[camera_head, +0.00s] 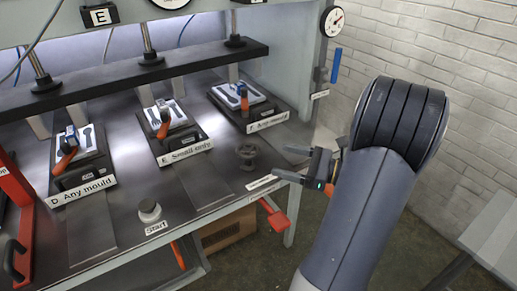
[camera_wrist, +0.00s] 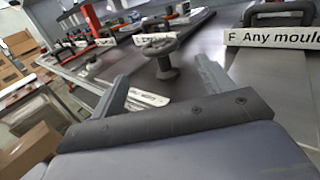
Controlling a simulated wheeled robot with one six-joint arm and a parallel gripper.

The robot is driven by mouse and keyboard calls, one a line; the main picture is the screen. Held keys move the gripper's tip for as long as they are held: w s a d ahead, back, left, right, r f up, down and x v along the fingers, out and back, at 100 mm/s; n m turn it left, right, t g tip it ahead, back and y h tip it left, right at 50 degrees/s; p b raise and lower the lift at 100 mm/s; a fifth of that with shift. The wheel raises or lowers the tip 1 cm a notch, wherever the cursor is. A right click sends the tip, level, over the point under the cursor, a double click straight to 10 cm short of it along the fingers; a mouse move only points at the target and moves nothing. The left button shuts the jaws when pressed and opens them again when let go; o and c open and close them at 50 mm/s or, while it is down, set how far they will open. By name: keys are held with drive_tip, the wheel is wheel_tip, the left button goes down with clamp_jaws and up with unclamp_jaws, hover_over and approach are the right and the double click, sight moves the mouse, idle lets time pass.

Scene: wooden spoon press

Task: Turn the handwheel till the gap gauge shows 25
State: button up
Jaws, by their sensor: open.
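The handwheel (camera_head: 247,154) is a small dark wheel on a short post, standing on the bench top near its right front corner. In the wrist view the handwheel (camera_wrist: 157,48) stands upright ahead, in line with the space between my fingers. My gripper (camera_head: 281,163) is open and empty, to the right of the handwheel and apart from it. In the wrist view my gripper's fingers (camera_wrist: 160,88) are spread.
Mould stations with label plates stand behind: D (camera_head: 84,190), E (camera_head: 184,151) and F (camera_head: 268,121). A start button (camera_head: 149,211) is on the bench front. A red lever (camera_head: 274,216) hangs below the bench edge. A brick wall (camera_head: 420,50) stands behind my arm.

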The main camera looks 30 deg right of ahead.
sight(257, 148)
drive_tip(key=x, duration=0.8)
drive_tip(key=shift+w+a, duration=0.15)
drive_tip(key=shift+w, duration=0.15)
drive_tip(key=c, duration=0.8)
drive_tip(key=n+g+y+p, duration=0.1)
drive_tip(key=n+g+y, duration=0.1)
drive_tip(key=n+g+y+p, duration=0.1)
drive_tip(key=shift+w+d+r+p, duration=0.2)
drive_tip(key=shift+w+d+p, duration=0.05)
drive_tip(key=shift+w+p, duration=0.1)
drive_tip(key=shift+c, duration=0.2)
drive_tip(key=shift+w+d+f+n+g+y+p, duration=0.1)
drive_tip(key=shift+n+g+y+p, duration=0.45)
drive_tip(key=shift+g, duration=0.35)
drive_tip(key=shift+f+n+g+y+p, duration=0.1)
drive_tip(key=shift+n+g+y+p, duration=0.3)
drive_tip(key=shift+n+g, duration=0.4)
drive_tip(key=o, duration=0.8)
drive_tip(key=shift+o, duration=0.2)
